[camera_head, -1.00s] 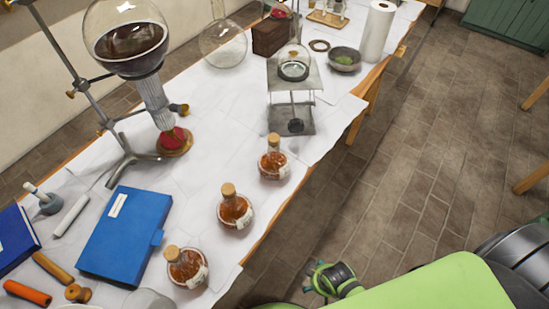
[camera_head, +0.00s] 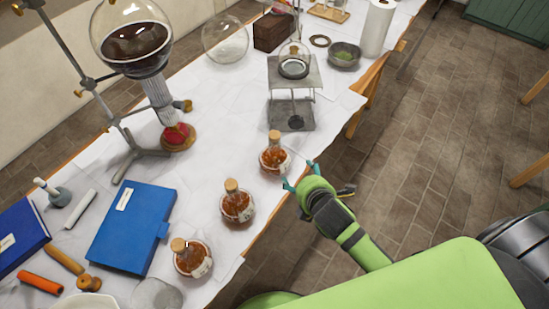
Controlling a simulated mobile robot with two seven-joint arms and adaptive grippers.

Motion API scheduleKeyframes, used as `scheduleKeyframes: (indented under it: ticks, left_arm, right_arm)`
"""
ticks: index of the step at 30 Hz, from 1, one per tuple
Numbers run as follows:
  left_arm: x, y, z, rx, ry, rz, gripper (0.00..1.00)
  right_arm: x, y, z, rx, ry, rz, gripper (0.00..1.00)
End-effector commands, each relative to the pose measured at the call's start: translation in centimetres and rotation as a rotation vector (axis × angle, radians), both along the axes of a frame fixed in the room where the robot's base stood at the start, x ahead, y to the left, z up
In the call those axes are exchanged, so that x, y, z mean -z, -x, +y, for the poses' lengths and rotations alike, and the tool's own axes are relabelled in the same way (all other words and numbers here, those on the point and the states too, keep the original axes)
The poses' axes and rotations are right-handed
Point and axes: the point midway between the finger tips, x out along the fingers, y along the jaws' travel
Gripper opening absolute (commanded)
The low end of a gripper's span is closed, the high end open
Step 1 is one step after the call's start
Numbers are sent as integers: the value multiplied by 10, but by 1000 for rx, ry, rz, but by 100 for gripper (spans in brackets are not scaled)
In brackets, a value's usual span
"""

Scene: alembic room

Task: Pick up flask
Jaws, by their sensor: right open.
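Three small round flasks with cork stoppers and orange-brown contents stand upright in a row along the table's right edge. The far flask (camera_head: 274,157) is closest to my right gripper, the middle flask (camera_head: 237,206) is nearer, and the near flask (camera_head: 190,258) is lowest in the view. My right gripper (camera_head: 299,176) is open and empty, at the table edge just right of and below the far flask, its teal fingertips pointing toward it. It looks apart from the flask. My left gripper is not in view.
A large round flask of dark liquid (camera_head: 136,38) stands on a metal stand at the left. A lab jack (camera_head: 291,112) with a glass vessel stands beyond the far flask. A blue book (camera_head: 131,226) lies left of the row. A bowl (camera_head: 344,55) sits farther back.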

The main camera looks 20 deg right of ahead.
Motion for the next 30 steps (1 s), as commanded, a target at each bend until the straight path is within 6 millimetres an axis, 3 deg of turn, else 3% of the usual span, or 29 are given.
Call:
scheduleKeyframes:
  ticks: [3, 6, 12, 23, 30]
  left_arm:
    - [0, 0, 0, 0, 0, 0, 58]
    - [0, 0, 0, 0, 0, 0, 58]
    - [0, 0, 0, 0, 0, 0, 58]
    - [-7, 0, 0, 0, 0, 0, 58]
    - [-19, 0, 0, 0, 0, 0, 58]
  right_arm:
    - [-3, -28, 7, -301, 339, -111, 77]
    - [-4, -45, 15, -511, 599, -195, 77]
    - [-4, -59, 26, -753, 926, -301, 77]
    - [2, -83, 31, -796, 990, -322, 77]
    - [6, -111, 32, -793, 987, -321, 77]
